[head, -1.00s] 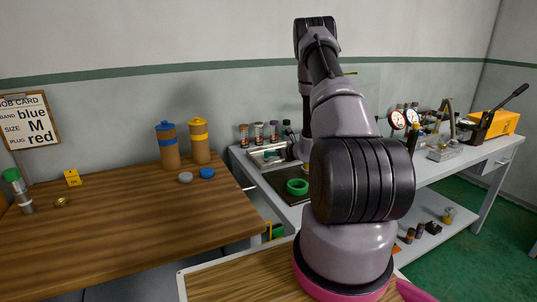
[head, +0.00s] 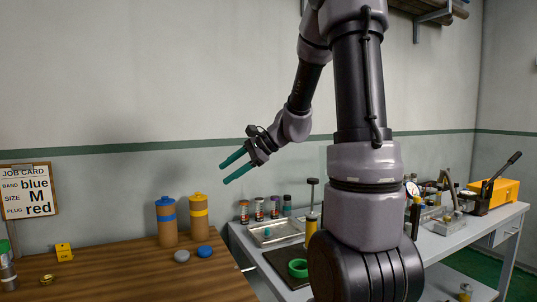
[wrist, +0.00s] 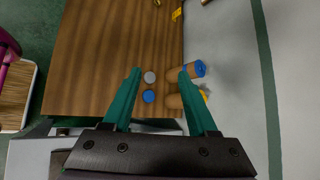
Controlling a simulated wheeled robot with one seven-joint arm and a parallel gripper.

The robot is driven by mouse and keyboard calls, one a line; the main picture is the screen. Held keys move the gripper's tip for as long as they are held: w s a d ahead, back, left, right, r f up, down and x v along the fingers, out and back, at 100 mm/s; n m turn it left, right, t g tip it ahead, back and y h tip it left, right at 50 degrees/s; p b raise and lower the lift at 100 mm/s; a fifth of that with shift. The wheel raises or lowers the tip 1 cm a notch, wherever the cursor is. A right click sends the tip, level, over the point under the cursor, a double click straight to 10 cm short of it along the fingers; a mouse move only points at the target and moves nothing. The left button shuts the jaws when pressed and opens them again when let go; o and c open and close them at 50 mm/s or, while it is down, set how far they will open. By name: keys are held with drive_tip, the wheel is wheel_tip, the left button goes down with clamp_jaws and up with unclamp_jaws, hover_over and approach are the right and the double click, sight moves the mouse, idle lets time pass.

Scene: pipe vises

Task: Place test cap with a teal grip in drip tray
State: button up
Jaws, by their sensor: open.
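A small teal piece (head: 267,232), which looks like the teal grip of the test cap, sits inside the shallow silver tray (head: 292,239) on the grey bench in the head view. That tray looks like the drip tray. The cap's body is too small to make out. My gripper (head: 229,169) is raised well above the benches, left of the tray in the picture, with its teal fingers apart and nothing between them. In the wrist view my gripper (wrist: 160,78) is also open and empty, above the wooden table. The tray does not show in the wrist view.
Several banded jars (head: 259,209) stand behind the tray. A green ring (head: 298,268) lies on a dark mat in front. The wooden table (head: 120,283) carries blue-capped (head: 166,222) and yellow-capped (head: 199,219) cylinders and grey (head: 181,256) and blue (head: 204,251) discs. My arm hides the bench's middle.

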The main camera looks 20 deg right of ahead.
drive_tip(key=s+d+r+n+h, duration=0.1)
drive_tip(key=s+r+n+h, duration=0.2)
drive_tip(key=s, duration=0.7)
drive_tip(key=s+d+r+n+t+h, duration=0.1)
drive_tip(key=s+r+n+h, duration=0.3)
drive_tip(key=s+n, duration=0.4)
drive_tip(key=s+d, duration=0.1)
drive_tip(key=s, duration=0.1)
drive_tip(key=shift+s+d+r+t, duration=0.2)
drive_tip(key=shift+s+r+t, duration=0.1)
drive_tip(key=shift+r, duration=0.1)
